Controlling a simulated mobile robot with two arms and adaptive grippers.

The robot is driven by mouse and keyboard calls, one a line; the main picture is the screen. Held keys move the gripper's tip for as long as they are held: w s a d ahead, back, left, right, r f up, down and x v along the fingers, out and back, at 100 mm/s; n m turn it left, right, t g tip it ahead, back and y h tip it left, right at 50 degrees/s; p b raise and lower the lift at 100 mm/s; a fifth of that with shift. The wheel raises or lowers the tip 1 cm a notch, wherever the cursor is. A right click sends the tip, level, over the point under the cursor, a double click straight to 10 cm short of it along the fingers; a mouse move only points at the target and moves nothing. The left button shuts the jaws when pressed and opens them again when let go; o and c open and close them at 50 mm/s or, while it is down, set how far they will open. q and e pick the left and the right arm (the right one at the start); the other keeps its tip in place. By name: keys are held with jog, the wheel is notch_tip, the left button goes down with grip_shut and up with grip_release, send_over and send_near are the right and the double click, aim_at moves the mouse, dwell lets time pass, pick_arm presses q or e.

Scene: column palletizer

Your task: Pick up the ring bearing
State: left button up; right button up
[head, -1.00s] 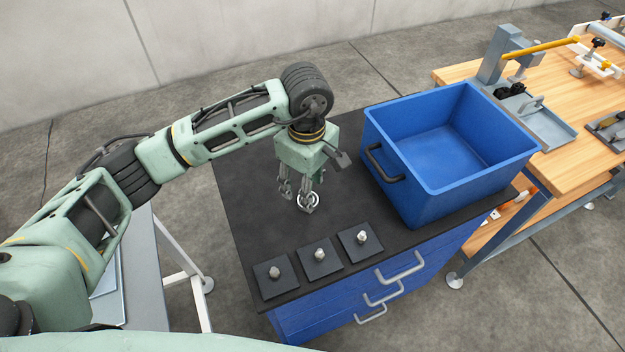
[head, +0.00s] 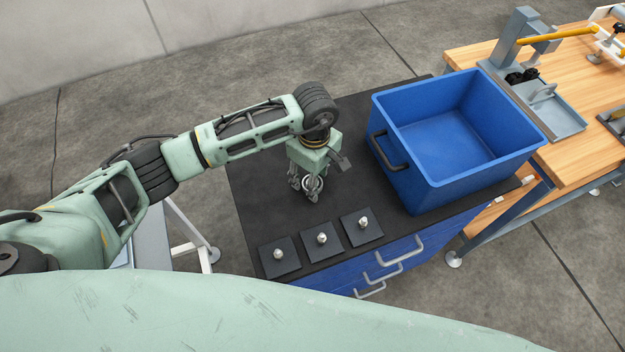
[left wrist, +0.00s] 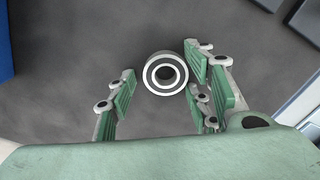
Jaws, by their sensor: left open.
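The ring bearing (left wrist: 149,74) is a silver ring with a dark band and an open centre. In the left wrist view it lies on the dark cabinet top, between and slightly beyond the fingertips. My left gripper (left wrist: 160,88) is open, pointing down, with green-padded fingers on either side of the bearing; the right finger looks closer to it. In the head view the left gripper (head: 307,186) is over the cabinet top and the bearing (head: 312,183) is partly hidden behind its fingers. I cannot tell whether a finger touches it. My right gripper is not in view.
Three dark square plates with upright pegs (head: 322,239) stand along the cabinet's front edge. A blue bin (head: 400,182) stands on the right of the cabinet top (head: 262,200). A wooden workbench (head: 470,62) with fixtures is farther right. The cabinet top left of the gripper is clear.

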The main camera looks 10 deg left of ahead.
pick_arm(q)
grip_shut()
dwell(0.4)
jog(key=shift+r, duration=0.1)
